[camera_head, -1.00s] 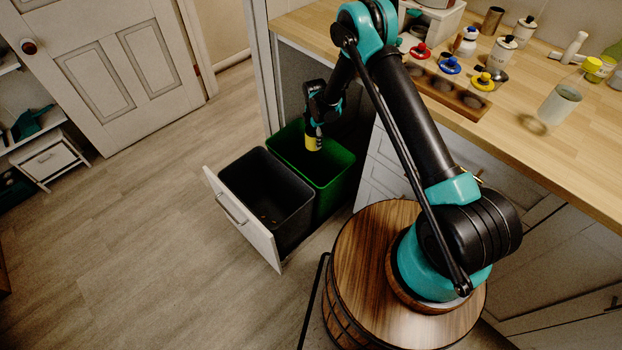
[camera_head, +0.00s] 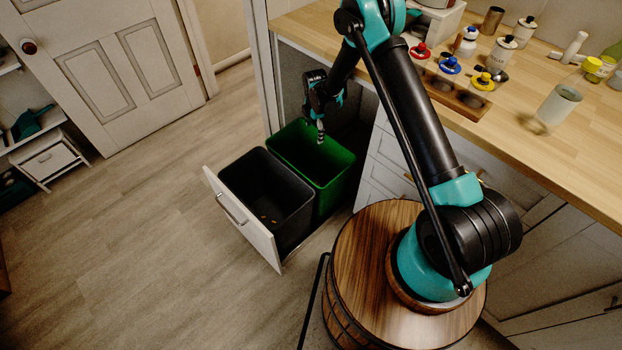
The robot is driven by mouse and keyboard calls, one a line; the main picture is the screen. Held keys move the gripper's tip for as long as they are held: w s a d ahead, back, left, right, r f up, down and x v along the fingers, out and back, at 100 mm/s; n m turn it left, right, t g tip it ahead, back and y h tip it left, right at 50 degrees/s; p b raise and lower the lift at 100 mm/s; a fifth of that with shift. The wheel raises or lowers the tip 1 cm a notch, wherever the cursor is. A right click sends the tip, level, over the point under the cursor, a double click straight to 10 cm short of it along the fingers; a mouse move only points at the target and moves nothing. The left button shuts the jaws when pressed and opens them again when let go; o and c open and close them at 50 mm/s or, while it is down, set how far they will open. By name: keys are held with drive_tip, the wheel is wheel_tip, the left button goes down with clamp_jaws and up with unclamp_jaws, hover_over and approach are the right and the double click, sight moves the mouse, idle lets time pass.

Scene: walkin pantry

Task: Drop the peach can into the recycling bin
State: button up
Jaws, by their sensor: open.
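A green bin (camera_head: 338,191) and a dark grey bin (camera_head: 247,192) stand side by side in a pulled-out drawer. Neither shows a readable label. My gripper (camera_head: 320,137) is open and empty above the back part of the green bin, pointing down. The yellow can is not in view. The inside of the green bin is dark, and I cannot make out a can in it. Small orange bits lie at the bottom of the dark grey bin.
The white drawer front (camera_head: 243,218) sticks out over open wooden floor on the left. The worktop (camera_head: 545,150) on the right holds several jars, a wooden tray and a glass. A white door (camera_head: 108,70) stands at the back left.

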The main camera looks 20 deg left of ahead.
wheel_tip(320, 180, up, 4)
drive_tip(key=shift+f, duration=0.2)
drive_tip(key=shift+s+a, duration=0.1)
idle(0.4)
